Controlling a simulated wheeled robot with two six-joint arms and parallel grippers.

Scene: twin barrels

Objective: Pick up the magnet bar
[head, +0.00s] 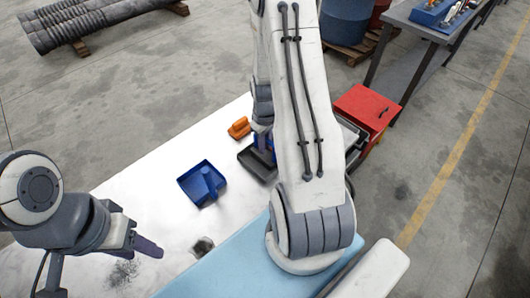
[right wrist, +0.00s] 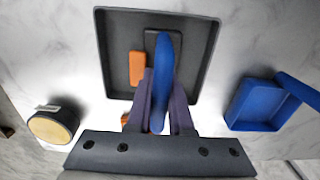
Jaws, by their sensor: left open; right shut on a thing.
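My right gripper (right wrist: 160,112) is shut on a long blue bar-shaped thing (right wrist: 163,62), its fingers on either side of it, at the near rim of the dark tray (right wrist: 104,50). I take the blue thing for the magnet bar, though its form is partly hidden. A flat black piece (right wrist: 150,38) lies behind it; I cannot tell if they are joined. In the head view the dark tray (head: 256,166) shows beside my right arm, which hides most of the right gripper. My left gripper (head: 150,246) is open and empty above the table's near left part.
An orange block (right wrist: 137,68) lies in the tray. A blue open box (head: 196,186) stands left of the tray, an orange thing (head: 239,128) behind it. A round black thing (right wrist: 54,124) and a red toolbox (head: 366,112) are nearby.

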